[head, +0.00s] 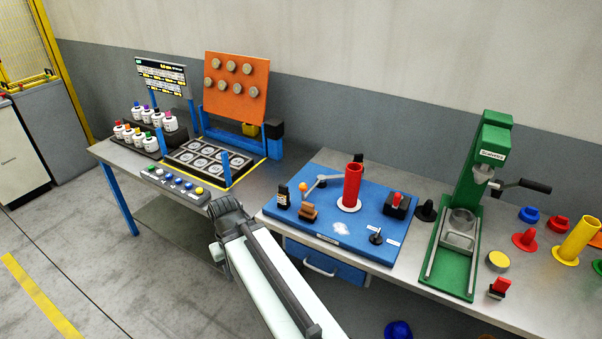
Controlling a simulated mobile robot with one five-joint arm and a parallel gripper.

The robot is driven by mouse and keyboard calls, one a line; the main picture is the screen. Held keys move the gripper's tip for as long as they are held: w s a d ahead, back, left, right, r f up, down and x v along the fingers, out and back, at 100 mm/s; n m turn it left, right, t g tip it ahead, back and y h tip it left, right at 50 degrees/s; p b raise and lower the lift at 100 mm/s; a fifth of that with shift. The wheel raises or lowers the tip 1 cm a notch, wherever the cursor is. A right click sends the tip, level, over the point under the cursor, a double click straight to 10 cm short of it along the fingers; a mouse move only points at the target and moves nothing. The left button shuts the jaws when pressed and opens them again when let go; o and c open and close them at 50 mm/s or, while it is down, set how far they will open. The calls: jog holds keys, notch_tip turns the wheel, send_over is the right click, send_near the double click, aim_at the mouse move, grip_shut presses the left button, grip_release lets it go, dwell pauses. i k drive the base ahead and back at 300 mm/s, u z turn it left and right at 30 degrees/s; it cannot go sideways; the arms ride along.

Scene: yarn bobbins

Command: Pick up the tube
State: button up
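A red tube (352,185) stands upright on a white round disc (349,205) on a blue board (322,226) in the middle of the bench. A second tube, yellow with a flanged base (577,241), stands slightly tilted in the picture at the far right. Which of the two the task means, the frame does not tell. My arm reaches in from the bottom, and its dark joint lies left of the blue board, at the bench's front edge. My gripper's fingers cannot be made out.
A green press (478,190) with a black lever stands right of the blue board. Red, blue and yellow parts lie around the yellow tube. At left are bottles (145,130), a black tray (199,158) and an orange panel (235,85). A crank and small fittings surround the red tube.

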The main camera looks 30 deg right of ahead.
aim_at(352, 174)
jog(key=u, duration=0.15)
jog(key=i, duration=1.4)
jog(key=z, duration=0.4)
